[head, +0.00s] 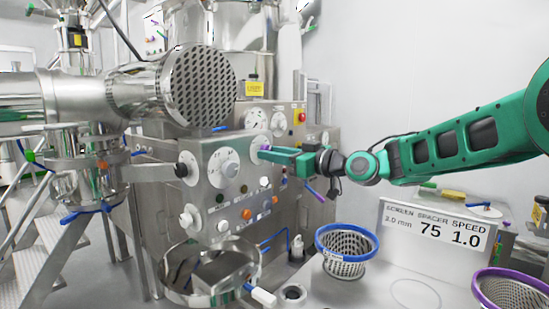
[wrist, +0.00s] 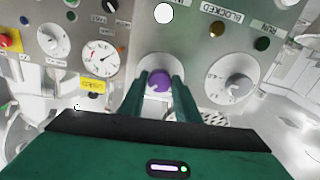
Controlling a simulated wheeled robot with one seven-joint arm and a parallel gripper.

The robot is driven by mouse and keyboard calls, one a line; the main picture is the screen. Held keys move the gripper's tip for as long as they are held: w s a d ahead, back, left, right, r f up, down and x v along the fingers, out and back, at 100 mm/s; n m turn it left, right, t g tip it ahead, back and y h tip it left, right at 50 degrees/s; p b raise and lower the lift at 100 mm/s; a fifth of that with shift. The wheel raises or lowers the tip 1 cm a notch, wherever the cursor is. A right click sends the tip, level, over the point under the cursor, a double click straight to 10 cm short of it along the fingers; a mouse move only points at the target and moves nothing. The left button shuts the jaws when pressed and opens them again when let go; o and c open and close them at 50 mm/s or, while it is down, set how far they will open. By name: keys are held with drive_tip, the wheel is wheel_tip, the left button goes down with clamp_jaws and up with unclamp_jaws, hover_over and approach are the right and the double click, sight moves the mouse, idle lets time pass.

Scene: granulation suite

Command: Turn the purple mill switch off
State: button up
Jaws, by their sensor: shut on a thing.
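The purple mill switch (wrist: 159,82) is a round purple knob on a pale dial plate on the steel control panel. In the wrist view it sits between my two green fingertips, and my gripper (wrist: 159,88) is shut on it. In the head view my gripper (head: 266,151) reaches the panel's right part from the right, with a small bit of the purple switch (head: 265,147) showing at the fingertips. The fingers hide most of the knob there, and I cannot read its pointer position.
The control panel (head: 207,157) carries a large white dial (head: 223,168), several knobs and an orange button (head: 247,214). A blue-rimmed basket (head: 346,241) and a purple-rimmed basket (head: 511,293) stand lower right. A sign (head: 437,225) reads screen 2.0 mm, spacer 75, speed 1.0.

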drive_tip(key=shift+n, duration=8.4)
drive_tip(key=shift+f, duration=0.1)
drive_tip(key=o, duration=1)
drive_tip(key=shift+o, duration=0.2)
drive_tip(key=shift+w, duration=0.1)
drive_tip(key=shift+d, duration=0.1)
